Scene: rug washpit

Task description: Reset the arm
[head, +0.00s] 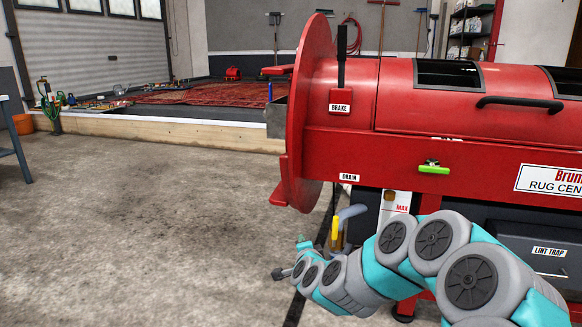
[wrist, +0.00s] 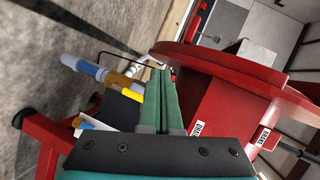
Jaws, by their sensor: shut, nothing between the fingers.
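My gripper (wrist: 162,78) shows at the bottom middle of the wrist view. Its two green fingers are together, with nothing between them. In the head view my arm reaches in from the lower right and bends down in front of the red rug centrifuge (head: 340,110). Its far end is low, left of the machine's drain area, and the fingers are too small there to make out. In the wrist view a drain pipe with a yellow handle (wrist: 130,92) lies left of the fingers. The machine's red round end plate (wrist: 215,62) is to their right.
The centrifuge has a black brake lever (head: 341,55), a green-handled latch (head: 434,169) and a lint trap (head: 548,262). A timber-edged wash pit with a red rug (head: 200,94) lies behind. The concrete floor (head: 130,220) at left is clear.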

